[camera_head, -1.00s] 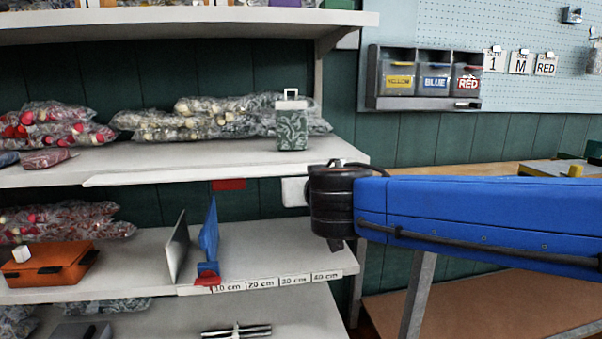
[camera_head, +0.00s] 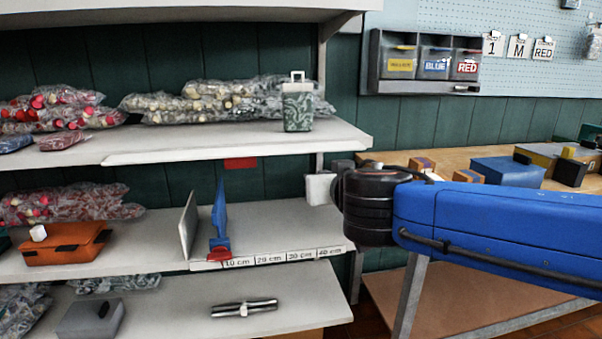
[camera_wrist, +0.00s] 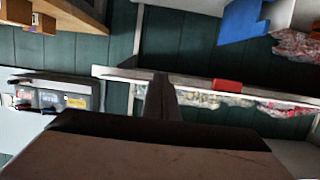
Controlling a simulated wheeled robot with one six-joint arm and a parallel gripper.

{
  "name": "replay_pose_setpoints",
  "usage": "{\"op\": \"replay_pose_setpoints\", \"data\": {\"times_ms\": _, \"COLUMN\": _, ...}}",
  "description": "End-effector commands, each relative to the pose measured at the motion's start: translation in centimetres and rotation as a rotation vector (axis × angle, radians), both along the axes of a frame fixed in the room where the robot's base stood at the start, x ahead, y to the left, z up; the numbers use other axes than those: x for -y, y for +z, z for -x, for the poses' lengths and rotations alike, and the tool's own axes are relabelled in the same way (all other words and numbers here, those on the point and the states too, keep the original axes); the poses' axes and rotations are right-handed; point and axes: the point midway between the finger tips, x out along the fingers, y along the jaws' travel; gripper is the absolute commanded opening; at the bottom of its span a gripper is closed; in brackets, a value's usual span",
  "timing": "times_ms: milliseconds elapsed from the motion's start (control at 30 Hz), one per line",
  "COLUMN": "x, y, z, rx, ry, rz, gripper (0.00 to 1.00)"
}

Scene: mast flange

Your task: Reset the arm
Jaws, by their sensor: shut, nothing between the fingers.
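My gripper (camera_wrist: 160,97) shows in the wrist view as a dark narrow shape with its fingers together and nothing between them. It points toward the shelving, and that view is upside down. In the head view my blue arm link (camera_head: 490,225) and black joint (camera_head: 368,205) reach in from the right, in front of the right end of the shelves. The fingers cannot be made out there.
Shelves at left hold bagged goods (camera_head: 220,100), a green patterned box (camera_head: 297,107), an orange case (camera_head: 62,244) and a metal bar (camera_head: 244,308). Labelled bins (camera_head: 424,62) hang on the wall. A wooden bench (camera_head: 390,157) with boxes stands behind my arm.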

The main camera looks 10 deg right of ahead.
Motion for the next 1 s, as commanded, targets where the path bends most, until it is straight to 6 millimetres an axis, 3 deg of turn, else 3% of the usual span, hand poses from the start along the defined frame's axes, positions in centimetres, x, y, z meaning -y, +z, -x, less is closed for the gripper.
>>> {"op": "replay_pose_setpoints", "data": {"times_ms": 133, "x": 3.9, "y": -2.4, "z": 1.0, "rx": -0.082, "ry": -0.081, "rz": 0.035, "gripper": 0.00}}
{"op": "replay_pose_setpoints", "data": {"times_ms": 267, "x": 8.5, "y": -6.3, "z": 3.3, "rx": -0.224, "ry": -0.168, "rz": 0.080, "gripper": 0.00}}
{"op": "replay_pose_setpoints", "data": {"times_ms": 400, "x": 12.2, "y": -10.7, "z": 6.7, "rx": -0.396, "ry": -0.220, "rz": 0.107, "gripper": 0.00}}
{"op": "replay_pose_setpoints", "data": {"times_ms": 500, "x": 13.7, "y": -13.8, "z": 9.5, "rx": -0.521, "ry": -0.227, "rz": 0.113, "gripper": 0.00}}
{"op": "replay_pose_setpoints", "data": {"times_ms": 667, "x": 14.4, "y": -18.1, "z": 14.1, "rx": -0.705, "ry": -0.184, "rz": 0.089, "gripper": 0.00}}
{"op": "replay_pose_setpoints", "data": {"times_ms": 800, "x": 13.5, "y": -20.9, "z": 17.5, "rx": -0.821, "ry": -0.105, "rz": 0.046, "gripper": 0.00}}
{"op": "replay_pose_setpoints", "data": {"times_ms": 1000, "x": 11.8, "y": -22.7, "z": 19.9, "rx": -0.892, "ry": -0.004, "rz": -0.001, "gripper": 0.00}}
